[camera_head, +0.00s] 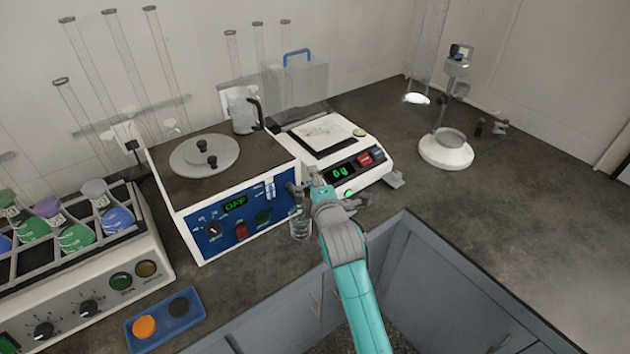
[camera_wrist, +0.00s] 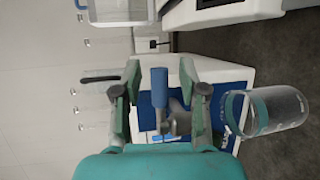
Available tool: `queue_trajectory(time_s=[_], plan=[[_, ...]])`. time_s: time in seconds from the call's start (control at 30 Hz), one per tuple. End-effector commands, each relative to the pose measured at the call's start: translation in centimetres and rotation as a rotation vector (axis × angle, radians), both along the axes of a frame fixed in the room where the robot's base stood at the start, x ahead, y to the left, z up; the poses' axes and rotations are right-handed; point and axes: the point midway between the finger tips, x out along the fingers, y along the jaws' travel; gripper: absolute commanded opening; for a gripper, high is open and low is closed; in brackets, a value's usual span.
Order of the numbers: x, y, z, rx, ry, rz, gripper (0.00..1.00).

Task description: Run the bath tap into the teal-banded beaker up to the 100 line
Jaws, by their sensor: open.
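The water bath (camera_head: 178,184) has a round grey lid and a blue front panel with a green "OFF" display. Its tap (camera_head: 297,188) is at the right of the panel; in the wrist view its blue lever (camera_wrist: 160,88) stands out from a grey metal body (camera_wrist: 177,122). My gripper (camera_head: 316,188) is open in front of it, and in the wrist view my two fingers (camera_wrist: 165,84) are apart on either side of the lever. The clear beaker (camera_head: 300,228) stands on the bench below the tap; the wrist view shows its teal band (camera_wrist: 236,110). The water level cannot be read.
A balance (camera_head: 336,165) with a lit green display stands right of the bath. A clear jug (camera_head: 241,112) stands behind the lid. A shaker with flasks (camera_head: 85,290) is at left, a blue tray (camera_head: 165,319) in front. The bench at right (camera_head: 530,190) is largely clear.

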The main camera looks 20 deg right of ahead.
Motion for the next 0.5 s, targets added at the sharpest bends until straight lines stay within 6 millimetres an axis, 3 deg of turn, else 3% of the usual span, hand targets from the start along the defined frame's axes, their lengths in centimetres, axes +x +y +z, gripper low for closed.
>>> queue_trajectory(time_s=[0.03,0.17,0.2,0.5], plan=[[-0.01,0.0,0.0,0.0,0.0,0.0,0.35],[-0.02,0.0,0.0,0.0,0.0,0.0,0.02],[-0.02,0.0,-0.01,0.0,0.0,0.0,0.0],[-0.07,0.02,-0.04,-0.002,0.001,-0.009,0.0]])
